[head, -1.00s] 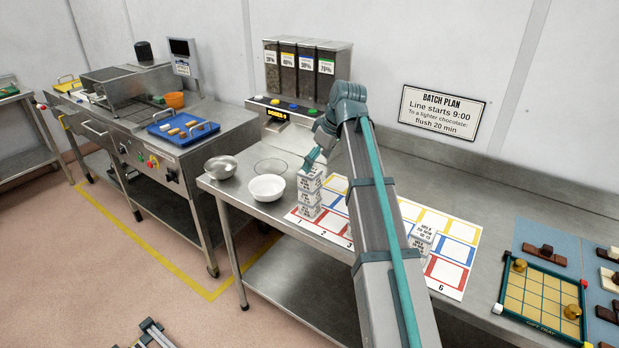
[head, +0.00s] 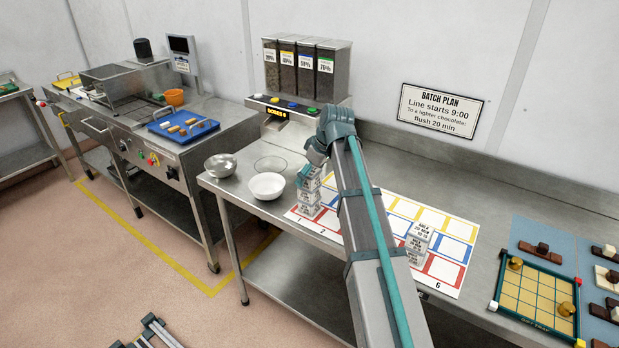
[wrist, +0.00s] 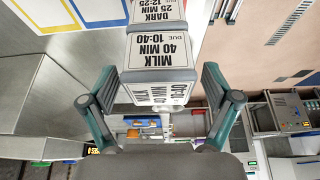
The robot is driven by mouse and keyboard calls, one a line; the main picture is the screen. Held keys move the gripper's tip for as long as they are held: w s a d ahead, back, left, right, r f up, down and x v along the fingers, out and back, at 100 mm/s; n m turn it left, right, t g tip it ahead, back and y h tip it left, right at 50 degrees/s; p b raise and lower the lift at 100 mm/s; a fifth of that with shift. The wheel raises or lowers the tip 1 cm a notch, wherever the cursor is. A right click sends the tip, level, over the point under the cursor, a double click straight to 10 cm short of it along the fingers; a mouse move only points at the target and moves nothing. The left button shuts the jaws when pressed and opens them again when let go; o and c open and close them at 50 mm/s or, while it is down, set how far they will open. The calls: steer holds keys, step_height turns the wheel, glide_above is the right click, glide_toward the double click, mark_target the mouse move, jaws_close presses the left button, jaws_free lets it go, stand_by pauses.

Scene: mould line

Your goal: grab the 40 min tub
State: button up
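The 40 min tub (wrist: 160,52) is a white block labelled "MILK 40 MIN, DUE 10:40" in the wrist view. My gripper (wrist: 160,88) is open, with one finger on each side of the 40 min tub and a visible gap at both sides. In the head view my gripper (head: 304,176) is at the top of the tub stack (head: 309,198) at the left end of the coloured mat. There it partly hides the top tub.
A second tub stack (head: 416,242) stands on the mat (head: 446,270) to the right of my arm. A white bowl (head: 267,187) and a metal bowl (head: 220,165) stand close left of the first stack. A gift tray (head: 537,300) lies at the right.

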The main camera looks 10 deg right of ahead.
steer(key=c, duration=1.2)
steer(key=shift+o, duration=0.2)
steer(key=shift+r, duration=0.75)
steer(key=s+r+p, duration=0.1)
steer(key=s+r, duration=1.3)
steer(key=r, duration=0.4)
steer(key=shift+d+r+p, duration=0.25)
steer(key=shift+d+p, duration=0.1)
